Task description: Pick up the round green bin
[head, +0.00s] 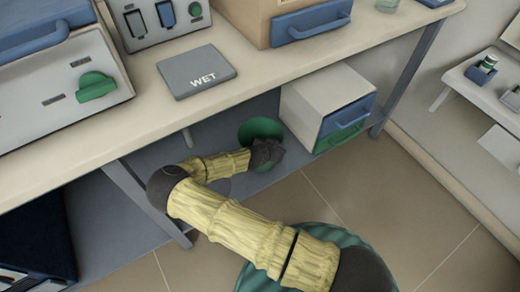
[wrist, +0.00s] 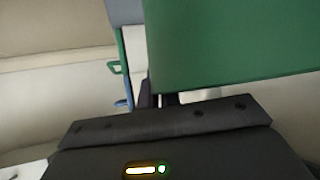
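The round green bin (head: 258,128) stands on the low shelf under the bench, left of the white drawer unit. My gripper (head: 268,153) is right at the bin in the head view and covers its lower right part. In the wrist view, the bin's plain green wall (wrist: 235,45) fills the upper right. Dark finger parts of my gripper (wrist: 158,99) show just below the wall's lower left corner. I cannot tell whether they touch or pinch the wall, nor how far apart they are.
The white drawer unit (head: 322,100) with blue and green drawers stands close to the bin's right. The bench top (head: 120,130) lies above, with a grey WET box (head: 196,72) on it. A bench leg (head: 147,203) is left of my arm. Open tiled floor (head: 415,205) is at right.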

